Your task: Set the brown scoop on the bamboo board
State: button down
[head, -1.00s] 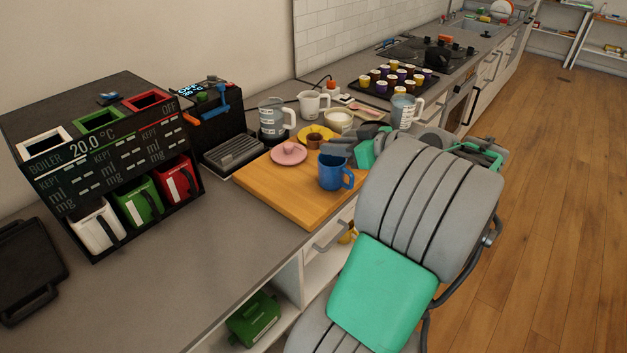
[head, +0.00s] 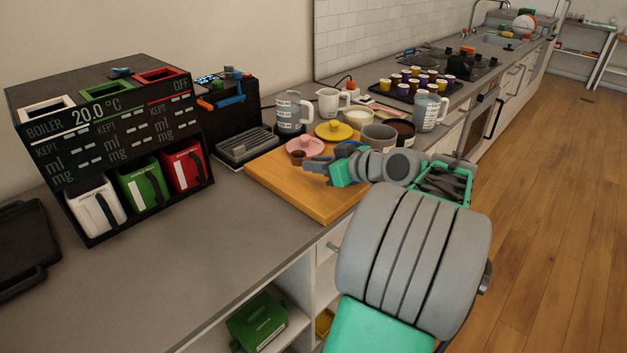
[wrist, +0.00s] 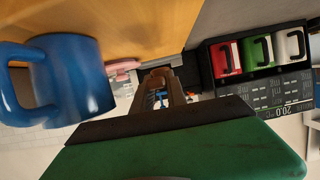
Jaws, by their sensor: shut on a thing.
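The bamboo board (head: 305,200) lies on the counter, and it shows at the top of the wrist view (wrist: 130,22). My gripper (head: 309,163) is low over its middle, fingers pointing left. It is shut on the brown scoop (head: 298,157), whose small brown end shows at the fingertips beside the pink lid (head: 305,145). In the wrist view, a brown forked shape (wrist: 166,88) sticks out past my green gripper body; I cannot tell scoop from fingers there. Whether the scoop touches the board is unclear.
A blue mug (wrist: 75,75) stands close beside my gripper in the wrist view; my arm largely hides it in the head view. A yellow lid (head: 333,131), a grey bowl (head: 379,137) and jugs stand behind. The board's front left is clear.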

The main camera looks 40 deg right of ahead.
aim_at(313, 187)
jog(key=f, duration=0.4)
jog(key=shift+w+a, duration=0.25)
jog(key=shift+w, duration=0.1)
jog(key=shift+f, duration=0.25)
jog(key=c, duration=1.3)
grip_release()
jog(key=shift+c, duration=0.2)
jog(key=shift+r, duration=0.15)
jog(key=shift+s+d+r, duration=0.1)
jog(key=shift+s+r, duration=0.05)
jog(key=shift+s, duration=0.1)
jog(key=v, duration=1.1)
jog(key=shift+s, duration=0.25)
